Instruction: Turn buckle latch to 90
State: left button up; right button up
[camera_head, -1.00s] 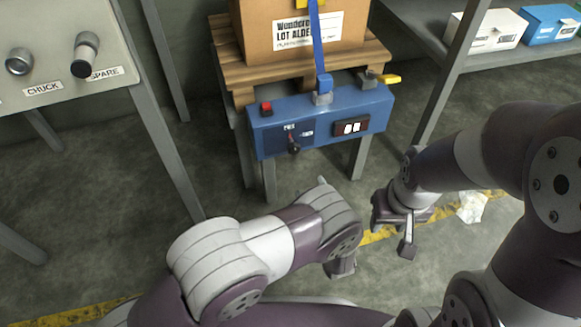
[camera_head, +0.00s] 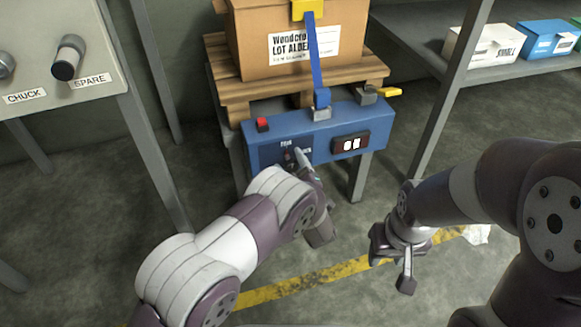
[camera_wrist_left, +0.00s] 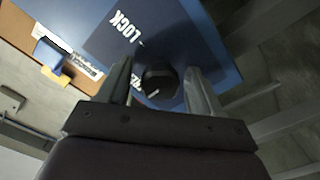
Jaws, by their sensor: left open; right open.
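The buckle latch (camera_head: 288,157) is a dark knob on the front of the blue box (camera_head: 262,153), on a dark panel lettered with LOCK. In the left wrist view the latch (camera_wrist_left: 158,84) sits between the two fingers of my open left gripper (camera_wrist_left: 160,74), with visible gaps on both sides. In the head view my left gripper (camera_head: 303,165) is in front of the panel and partly hides the latch and lettering. My right gripper (camera_head: 391,266) is open and empty, low over the floor to the right, away from the box.
A blue strap (camera_head: 314,50) runs from the cardboard box (camera_head: 250,45) on a wooden pallet (camera_head: 222,75) to the blue box. A red button (camera_head: 262,124), a small display (camera_head: 350,143) and a yellow-ended lever (camera_head: 388,92) are nearby. A grey shelf post (camera_head: 440,110) stands right.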

pick_arm(q)
jog(key=c, duration=1)
jog(key=shift+c, duration=0.2)
jog(key=m+p, duration=0.1)
jog(key=m, duration=0.1)
jog(key=m+p, duration=0.1)
jog(key=p, duration=0.1)
jog(key=shift+r+m, duration=0.2)
jog(key=shift+m, duration=0.2)
jog(key=m+p, duration=0.2)
jog(key=m, duration=0.2)
jog(key=shift+m+p, duration=0.3)
jog(key=shift+p, duration=0.05)
jog(key=m+p, duration=0.1)
jog(key=m, duration=0.3)
jog(key=shift+d+f+p, duration=0.1)
jog(key=shift+f+p, duration=0.05)
jog(key=shift+p, duration=0.2)
jog(key=m+p, duration=0.1)
jog(key=m, duration=0.4)
jog(key=shift+d, duration=0.1)
jog(key=shift+m, duration=0.5)
